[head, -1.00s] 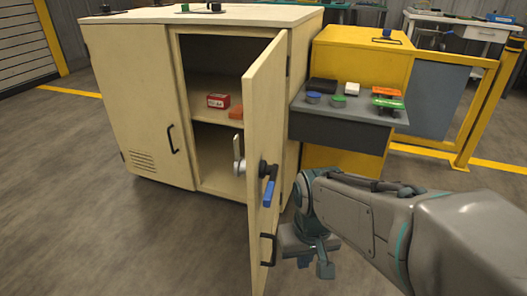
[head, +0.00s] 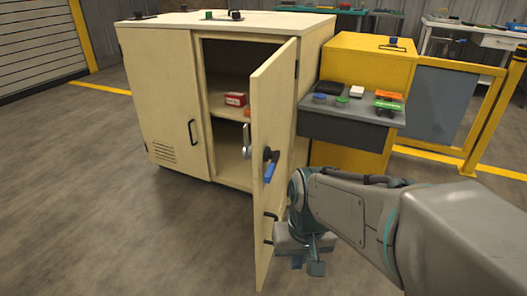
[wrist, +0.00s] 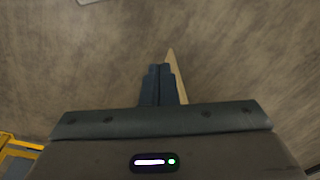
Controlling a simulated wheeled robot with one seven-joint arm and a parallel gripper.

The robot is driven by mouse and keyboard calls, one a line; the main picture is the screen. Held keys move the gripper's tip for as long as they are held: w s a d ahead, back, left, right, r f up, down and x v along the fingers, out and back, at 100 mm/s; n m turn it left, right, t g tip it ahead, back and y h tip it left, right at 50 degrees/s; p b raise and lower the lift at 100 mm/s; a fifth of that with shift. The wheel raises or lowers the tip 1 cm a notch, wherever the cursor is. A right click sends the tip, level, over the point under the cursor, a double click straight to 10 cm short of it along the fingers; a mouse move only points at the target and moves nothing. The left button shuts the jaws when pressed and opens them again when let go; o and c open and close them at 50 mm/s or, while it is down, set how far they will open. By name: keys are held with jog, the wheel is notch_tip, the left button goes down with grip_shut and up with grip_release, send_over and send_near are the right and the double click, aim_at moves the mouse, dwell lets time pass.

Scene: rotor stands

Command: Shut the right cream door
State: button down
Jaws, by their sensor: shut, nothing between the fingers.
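The right cream door (head: 271,165) stands open on the cream cabinet (head: 164,105), swung out toward me. It carries a black handle with a blue lever (head: 269,170) and a black pull (head: 270,229) lower down. My gripper (head: 307,265) is low, on the right side of the door, close to its outer face. In the wrist view its fingers (wrist: 159,84) are together and empty, and the door's edge (wrist: 176,72) shows just beside them. I cannot tell whether they touch the door.
The left cabinet door (head: 165,100) is closed. A red box (head: 235,99) sits on the shelf inside. A yellow cabinet (head: 366,61) with a grey ledge (head: 350,127) holding several small items stands to the right. The floor at left is clear.

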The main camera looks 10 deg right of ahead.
jog(key=w+d+r+m+t+y+p, duration=0.2)
jog(key=w+d+r+m+y+p, duration=0.3)
jog(key=r+m+p, duration=0.5)
jog(key=w+d+r+m+t+y+p, duration=0.1)
jog(key=w+d+r+m+y+p, duration=0.1)
jog(key=w+d+r+m+p, duration=0.65)
jog(key=w+a+f+m+b, duration=0.3)
jog(key=a+f, duration=0.5)
jog(key=a, duration=0.4)
jog(key=shift+w+f+m, duration=0.3)
jog(key=shift+f+m, duration=0.05)
jog(key=shift+f, duration=0.05)
